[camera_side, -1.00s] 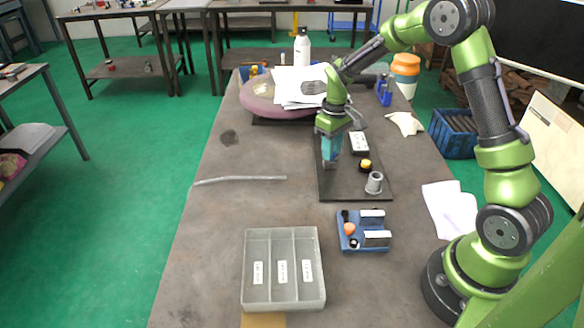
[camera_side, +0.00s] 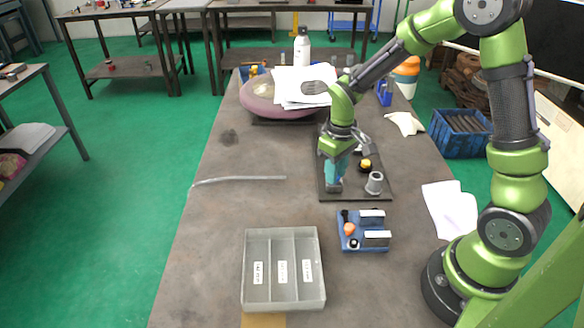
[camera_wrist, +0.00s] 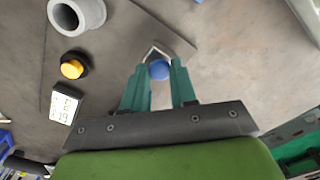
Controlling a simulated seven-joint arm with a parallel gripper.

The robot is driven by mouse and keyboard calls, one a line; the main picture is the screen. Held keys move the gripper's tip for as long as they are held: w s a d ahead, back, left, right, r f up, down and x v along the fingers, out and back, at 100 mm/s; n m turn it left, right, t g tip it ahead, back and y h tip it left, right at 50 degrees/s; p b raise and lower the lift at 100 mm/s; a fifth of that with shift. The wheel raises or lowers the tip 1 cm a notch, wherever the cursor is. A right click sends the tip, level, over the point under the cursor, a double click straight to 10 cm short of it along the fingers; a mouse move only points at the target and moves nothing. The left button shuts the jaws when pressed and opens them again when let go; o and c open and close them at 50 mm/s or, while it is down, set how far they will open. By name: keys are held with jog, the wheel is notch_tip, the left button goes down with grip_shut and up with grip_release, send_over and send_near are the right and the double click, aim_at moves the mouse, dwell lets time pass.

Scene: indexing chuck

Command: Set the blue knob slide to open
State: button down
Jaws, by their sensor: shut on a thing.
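The blue knob (camera_wrist: 159,69) shows in the wrist view between the teal fingertips of my gripper (camera_wrist: 159,73), which is shut on it. The knob sits at a pale V-shaped part on the dark plate. In the side view my gripper (camera_side: 334,185) points down at the left edge of the dark base plate (camera_side: 355,193). The fingers hide the knob there. A white block with dark markings (camera_wrist: 63,107) shows in the wrist view; I cannot read it.
A blue fixture (camera_side: 350,245) and a grey divided tray (camera_side: 284,306) lie nearer the camera. A thin rod (camera_side: 240,179) lies left; table around it is clear.

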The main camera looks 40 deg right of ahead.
jog(key=shift+s+a, duration=0.15)
jog(key=shift+a, duration=0.1)
jog(key=c, duration=0.9)
grip_release()
jog(key=shift+d, duration=0.1)
jog(key=shift+r, duration=0.3)
notch_tip(320, 180, up, 16)
jog(key=shift+r, duration=0.15)
jog(key=s+a+r+m+t, duration=0.1)
jog(key=s+a+t, duration=0.1)
jog(key=s, duration=0.2)
jog(key=s+a+r+m+t+y, duration=0.1)
jog(key=s+a+t, duration=0.1)
jog(key=s, duration=0.2)
jog(key=s+a+r+m+t+y, duration=0.1)
jog(key=s+a+m+t, duration=0.1)
jog(key=s+a+t, duration=0.1)
jog(key=shift+s, duration=0.75)
